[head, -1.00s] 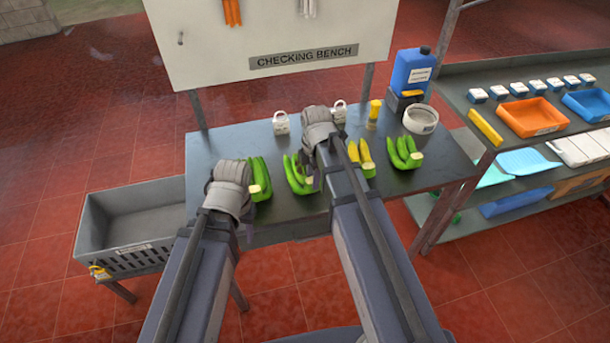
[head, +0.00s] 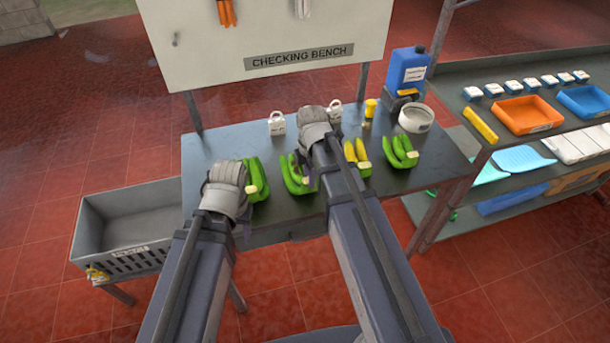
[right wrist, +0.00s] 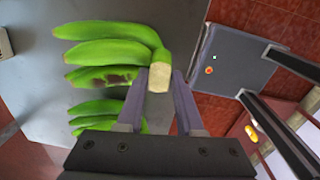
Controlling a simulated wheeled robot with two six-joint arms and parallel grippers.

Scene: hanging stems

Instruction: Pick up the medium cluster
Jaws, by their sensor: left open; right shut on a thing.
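Several banana clusters are in a row on the bench (head: 345,206). My right gripper (right wrist: 160,98) is shut on the cut crown of a green cluster (right wrist: 110,50) with a dark patch on one finger. It is the second cluster from the left in the head view (head: 292,174); I cannot tell whether it is clear of the bench. My left gripper (head: 243,229) is open beside the leftmost green cluster (head: 258,178), its fingers mostly hidden. To the right are a yellow-green cluster (head: 354,152) and another green one (head: 398,151).
A grey reject crate (head: 128,215) stands left of the bench. Small white items (head: 277,123), a yellow-topped container (head: 370,108), a white bowl (head: 416,118) and a blue jug (head: 407,70) stand along the back. A shelf with trays (head: 530,116) is at right.

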